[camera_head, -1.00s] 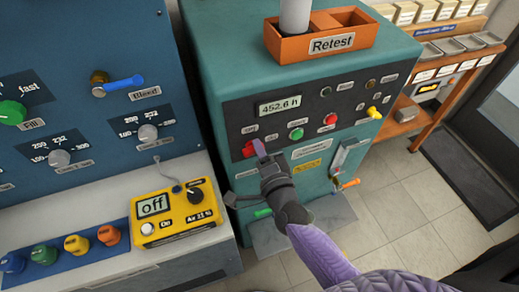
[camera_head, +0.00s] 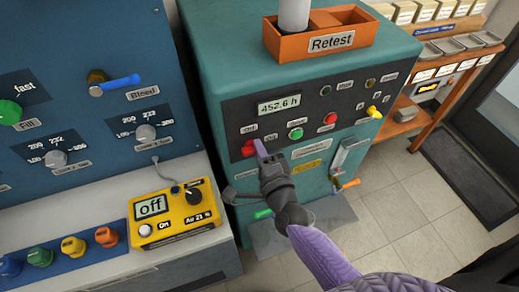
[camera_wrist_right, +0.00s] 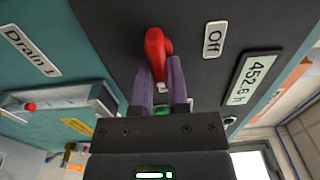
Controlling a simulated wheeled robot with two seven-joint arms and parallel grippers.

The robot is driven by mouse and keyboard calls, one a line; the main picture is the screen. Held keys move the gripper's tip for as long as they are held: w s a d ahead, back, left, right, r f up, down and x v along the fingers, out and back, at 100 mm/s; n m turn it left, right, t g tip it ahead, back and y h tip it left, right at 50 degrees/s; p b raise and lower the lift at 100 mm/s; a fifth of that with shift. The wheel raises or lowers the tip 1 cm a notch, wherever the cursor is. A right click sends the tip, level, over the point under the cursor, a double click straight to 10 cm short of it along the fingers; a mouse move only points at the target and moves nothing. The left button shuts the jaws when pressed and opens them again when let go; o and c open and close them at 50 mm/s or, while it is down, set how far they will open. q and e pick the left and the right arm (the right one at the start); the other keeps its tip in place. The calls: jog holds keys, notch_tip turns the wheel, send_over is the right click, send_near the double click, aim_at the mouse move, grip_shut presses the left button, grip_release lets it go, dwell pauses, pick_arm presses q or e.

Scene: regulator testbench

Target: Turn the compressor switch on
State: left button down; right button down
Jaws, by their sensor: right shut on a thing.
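The compressor switch is a red rotary knob (camera_head: 249,148) on the dark panel of the teal cabinet, below the 452.6 h display and beside the "Off" label. It also shows in the right wrist view (camera_wrist_right: 154,62), where it reaches up toward the top of the frame. My right gripper (camera_head: 262,149) is at the knob, and its purple fingers (camera_wrist_right: 161,80) are shut on the knob's near end. The fingers hide part of the knob in the head view. My left gripper is not in view.
The teal cabinet panel also has a green button (camera_head: 296,133), a red button (camera_head: 330,118) and a yellow knob (camera_head: 373,112). A yellow meter reading "off" (camera_head: 175,214) sits on the bench to the left.

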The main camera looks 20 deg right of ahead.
jog(key=c, duration=0.6)
grip_release()
jog(key=shift+s, duration=0.1)
jog(key=s, duration=0.5)
jog(key=s+p, duration=0.1)
jog(key=s, duration=0.3)
jog(key=shift+s+d, duration=0.2)
jog(key=shift+s, duration=0.2)
jog(key=shift+f, duration=0.15)
jog(key=s+d+f+n+g+y, duration=0.1)
jog(key=s+f+n+g, duration=0.5)
jog(key=f, duration=0.5)
jog(key=s+f+n+g, duration=0.45)
jog(key=f+n, duration=0.25)
jog(key=f, duration=0.4)
jog(key=s+d+f+n+g, duration=0.1)
jog(key=s+f+n+g, duration=0.1)
jog(key=s, duration=0.4)
jog(key=s+d+f+n+g+h, duration=0.1)
jog(key=s+f+n+g, duration=0.1)
jog(key=s, duration=0.4)
jog(key=s+d+f+n+g, duration=0.2)
jog(key=s+f+n+g, duration=0.1)
jog(key=s, duration=0.3)
jog(key=shift+f+n+h, duration=0.3)
jog(key=shift+f+h, duration=0.1)
jog(key=shift+f, duration=0.25)
